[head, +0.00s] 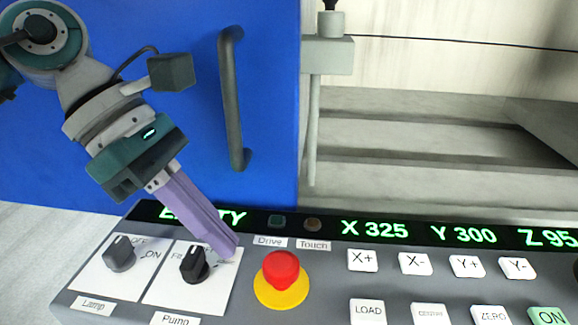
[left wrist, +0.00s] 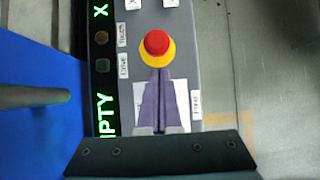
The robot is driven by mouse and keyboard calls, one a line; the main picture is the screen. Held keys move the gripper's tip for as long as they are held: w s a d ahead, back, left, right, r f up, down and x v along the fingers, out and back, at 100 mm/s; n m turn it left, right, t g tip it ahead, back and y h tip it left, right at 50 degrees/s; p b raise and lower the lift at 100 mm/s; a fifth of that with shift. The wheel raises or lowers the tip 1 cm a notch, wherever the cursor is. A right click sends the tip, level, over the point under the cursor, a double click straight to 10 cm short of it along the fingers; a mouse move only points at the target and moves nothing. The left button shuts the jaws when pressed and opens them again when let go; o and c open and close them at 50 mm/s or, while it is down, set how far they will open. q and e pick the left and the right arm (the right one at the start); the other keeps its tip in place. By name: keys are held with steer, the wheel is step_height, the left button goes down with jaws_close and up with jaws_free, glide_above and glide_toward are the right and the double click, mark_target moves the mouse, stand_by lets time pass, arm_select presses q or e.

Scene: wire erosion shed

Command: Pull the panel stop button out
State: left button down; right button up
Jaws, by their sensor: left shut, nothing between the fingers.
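The panel stop button (head: 281,270) is a red mushroom head on a yellow round base, on the grey control panel. It also shows in the left wrist view (left wrist: 157,43), just beyond my fingertips. My left gripper (head: 230,250) has purple fingers, shut together and empty, pointing down and right. Its tips are a little left of the button in the head view and appear apart from it. In the left wrist view the closed fingers partly cover the white Pump plate. My right gripper is in neither view.
The Pump knob (head: 194,264) is close beside my left fingertips, with the Lamp knob (head: 119,253) farther left. White axis keys (head: 362,260) are right of the button. A blue door (head: 180,60) with a dark vertical handle (head: 231,100) stands behind the panel.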

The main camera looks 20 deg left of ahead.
mark_target(268, 285)
arm_select(q)
steer(key=x, duration=0.5)
steer(key=shift+d+f, duration=0.15)
